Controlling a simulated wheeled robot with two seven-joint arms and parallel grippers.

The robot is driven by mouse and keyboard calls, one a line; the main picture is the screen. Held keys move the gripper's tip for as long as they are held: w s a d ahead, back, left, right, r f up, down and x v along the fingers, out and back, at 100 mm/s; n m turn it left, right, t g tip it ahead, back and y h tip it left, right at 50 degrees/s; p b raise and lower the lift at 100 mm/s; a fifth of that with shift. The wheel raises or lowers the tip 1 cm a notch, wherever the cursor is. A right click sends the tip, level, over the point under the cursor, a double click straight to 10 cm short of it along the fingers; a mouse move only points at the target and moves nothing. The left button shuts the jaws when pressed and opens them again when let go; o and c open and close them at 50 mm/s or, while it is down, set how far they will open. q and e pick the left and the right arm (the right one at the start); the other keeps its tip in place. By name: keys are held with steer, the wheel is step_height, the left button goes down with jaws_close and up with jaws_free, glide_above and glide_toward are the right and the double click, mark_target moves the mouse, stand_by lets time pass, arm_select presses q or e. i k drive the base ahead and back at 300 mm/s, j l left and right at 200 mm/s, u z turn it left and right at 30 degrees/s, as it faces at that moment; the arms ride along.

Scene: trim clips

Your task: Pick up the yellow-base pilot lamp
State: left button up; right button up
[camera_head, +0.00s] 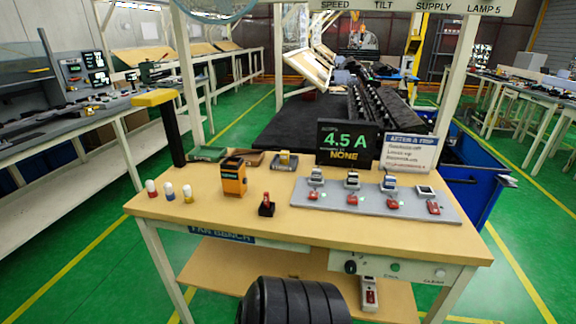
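The yellow-base pilot lamp (188,193) stands upright at the left end of the wooden bench top (240,215). It is a small lamp with a pale top. A blue-base lamp (169,191) and a red-base lamp (152,188) stand in a row to its left, with small gaps between them. Neither of my grippers is in view, and nothing touches the lamps.
An orange device (234,177) and a small black-and-red part (267,205) stand right of the lamps. A grey panel (330,200) with several modules fills the right side. A black post with a yellow top (154,98) rises behind the lamps. A display (347,144) reads 4.5 A.

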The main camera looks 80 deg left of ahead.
mark_target(186, 190)
steer(key=u, duration=3.7)
